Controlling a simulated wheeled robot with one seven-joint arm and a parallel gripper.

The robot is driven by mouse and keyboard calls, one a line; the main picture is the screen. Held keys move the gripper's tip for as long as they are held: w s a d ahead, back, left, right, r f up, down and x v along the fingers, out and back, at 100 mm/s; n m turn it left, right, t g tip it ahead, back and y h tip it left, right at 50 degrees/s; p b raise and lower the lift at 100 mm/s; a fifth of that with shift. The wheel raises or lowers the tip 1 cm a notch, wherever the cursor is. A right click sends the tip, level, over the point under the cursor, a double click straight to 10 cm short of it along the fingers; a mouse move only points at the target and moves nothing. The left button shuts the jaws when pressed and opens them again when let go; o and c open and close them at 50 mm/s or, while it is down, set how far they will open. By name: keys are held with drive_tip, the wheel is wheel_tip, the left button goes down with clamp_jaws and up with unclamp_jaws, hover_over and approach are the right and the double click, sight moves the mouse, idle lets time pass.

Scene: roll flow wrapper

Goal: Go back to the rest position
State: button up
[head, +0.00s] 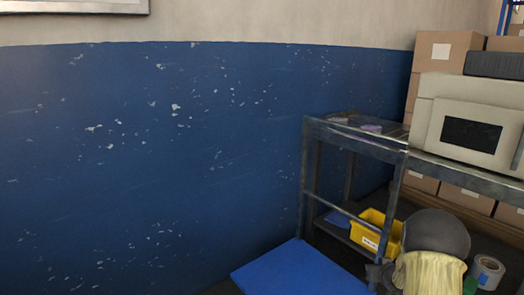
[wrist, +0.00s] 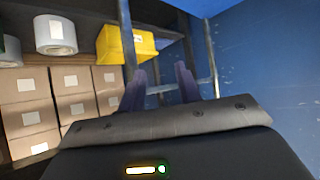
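My gripper (wrist: 161,76) shows in the wrist view with its two dark purplish fingers apart. The gap between them is empty, and the fingers touch nothing that I can see. Beyond them are a grey metal post and the blue wall.
A metal shelf rack (head: 355,140) stands at right against the blue wall (head: 160,160), with a machine (head: 475,125) on top. A yellow bin (head: 372,232) and a white roll (head: 487,271) sit lower. A blue panel (head: 295,270) lies in front. Cardboard boxes (wrist: 30,117) are stacked behind.

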drive_tip(key=s+a+r+g+p, duration=0.4)
drive_tip(key=s+a+r, duration=0.8)
drive_tip(key=s+a+r+g+y+p, duration=0.1)
drive_tip(key=s+a+r+g+p, duration=0.15)
drive_tip(key=s+a, duration=0.45)
drive_tip(key=s+a+r+g+p, duration=0.2)
drive_tip(key=s+a+r, duration=0.2)
drive_tip(key=s, duration=0.8)
drive_tip(key=w+p+v, duration=0.3)
drive_tip(key=p+v, duration=1.5)
drive_tip(key=w+r+p+v, duration=0.1)
drive_tip(key=w+p+v, duration=0.3)
drive_tip(key=p+v, duration=1.4)
drive_tip(key=shift+w+d+r+n+p, duration=0.2)
drive_tip(key=shift+w+r+n+p, duration=0.1)
drive_tip(key=shift+r+p, duration=0.4)
